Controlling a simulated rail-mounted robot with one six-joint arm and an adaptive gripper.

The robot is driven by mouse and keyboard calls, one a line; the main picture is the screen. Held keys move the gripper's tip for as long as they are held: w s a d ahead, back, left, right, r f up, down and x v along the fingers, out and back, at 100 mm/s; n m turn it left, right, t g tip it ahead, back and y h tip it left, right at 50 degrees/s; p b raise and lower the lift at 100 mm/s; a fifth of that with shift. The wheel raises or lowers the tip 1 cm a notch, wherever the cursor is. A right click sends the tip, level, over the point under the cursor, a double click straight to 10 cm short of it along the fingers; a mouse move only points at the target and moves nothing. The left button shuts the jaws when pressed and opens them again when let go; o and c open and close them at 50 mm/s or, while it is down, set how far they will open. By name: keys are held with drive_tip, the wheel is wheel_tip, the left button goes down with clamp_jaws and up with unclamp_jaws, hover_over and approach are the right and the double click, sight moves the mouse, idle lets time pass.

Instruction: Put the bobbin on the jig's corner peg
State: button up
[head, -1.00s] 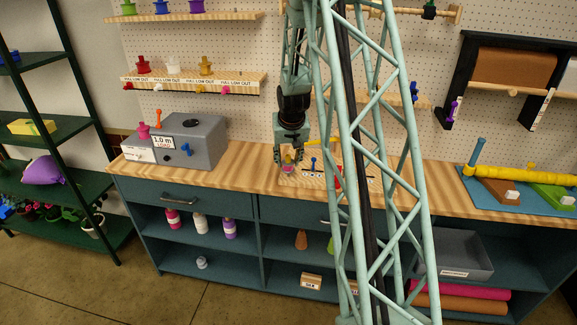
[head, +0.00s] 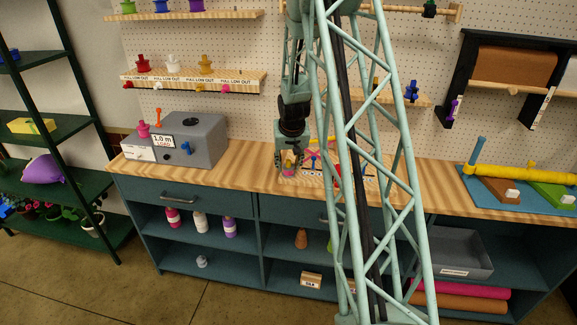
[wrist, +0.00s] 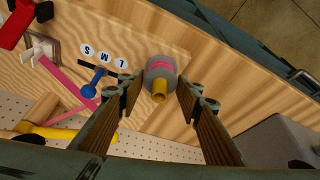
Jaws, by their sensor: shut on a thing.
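The bobbin (wrist: 160,66), a grey round piece with a pink band and a yellow stem (wrist: 159,92) toward the camera, is between my gripper's fingertips (wrist: 159,86) in the wrist view. My gripper is shut on it. In the head view my gripper (head: 289,168) is low at the left end of the jig, with yellow and pink showing at its fingers. The jig (wrist: 135,33) is a pale wooden board. The bobbin appears over or near one corner of it. The corner peg is not distinguishable, and I cannot tell whether bobbin and board touch.
A blue peg-like piece (wrist: 92,84), white S, M, L discs (wrist: 104,56), a pink strip (wrist: 62,78) and a red piece (wrist: 14,25) are on the board. The grey load box (head: 190,143) stands left on the bench. Bare bench top (head: 245,165) lies between.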

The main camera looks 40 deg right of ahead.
drive_tip(key=shift+f, duration=0.15)
drive_tip(key=o, duration=0.8)
drive_tip(key=shift+o, duration=0.2)
drive_tip(key=shift+r, duration=0.25)
drive_tip(key=shift+s+r, duration=0.1)
drive_tip(key=shift+r, duration=0.1)
drive_tip(key=v, duration=1.1)
drive_tip(key=shift+r+p, duration=0.2)
drive_tip(key=shift+p, duration=0.1)
drive_tip(key=shift+a, duration=0.1)
drive_tip(key=shift+r, duration=0.1)
